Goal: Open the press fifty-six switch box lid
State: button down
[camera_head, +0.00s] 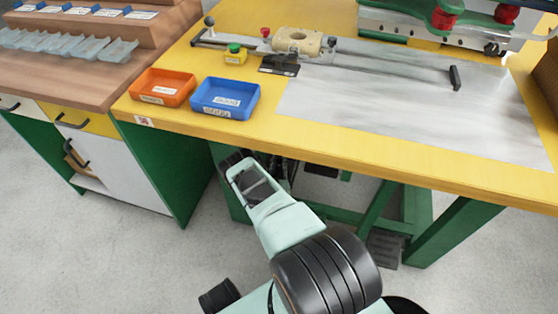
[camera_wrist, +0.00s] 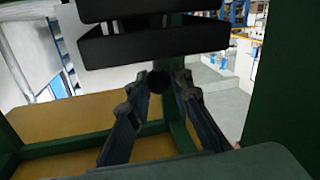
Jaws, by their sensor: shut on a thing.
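In the wrist view, the fingers of my gripper (camera_wrist: 157,92) come together on a small dark round knob (camera_wrist: 156,78). Just above it are two black box-like parts, an upper one (camera_wrist: 130,10) and a lower one (camera_wrist: 140,47), with a gap between them. I cannot tell for sure whether these are the switch box and its lid, and no label is readable. In the head view, my gripper reaches under the front edge of the yellow bench, and its fingertips are hidden there. Dark parts (camera_head: 285,166) show beneath the bench beside it.
The yellow bench top (camera_head: 400,160) overhangs my arm, with green legs (camera_head: 455,232) to the right. An orange tray (camera_head: 163,88) and a blue tray (camera_head: 225,98) stand near its edge. A cabinet (camera_head: 130,170) is at left. A dark pedal (camera_head: 383,248) is on the floor.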

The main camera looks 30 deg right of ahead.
jog(key=shift+r, duration=0.1)
jog(key=shift+d+r, duration=0.2)
jog(key=shift+w+r, duration=0.1)
jog(key=shift+w+d+r, duration=0.2)
jog(key=shift+d+r, duration=0.05)
jog(key=shift+r, duration=0.2)
jog(key=c, duration=1.7)
grip_release()
jog(key=shift+s+f, duration=0.1)
jog(key=shift+c, duration=0.2)
jog(key=shift+f, duration=0.1)
jog(key=shift+a, duration=0.1)
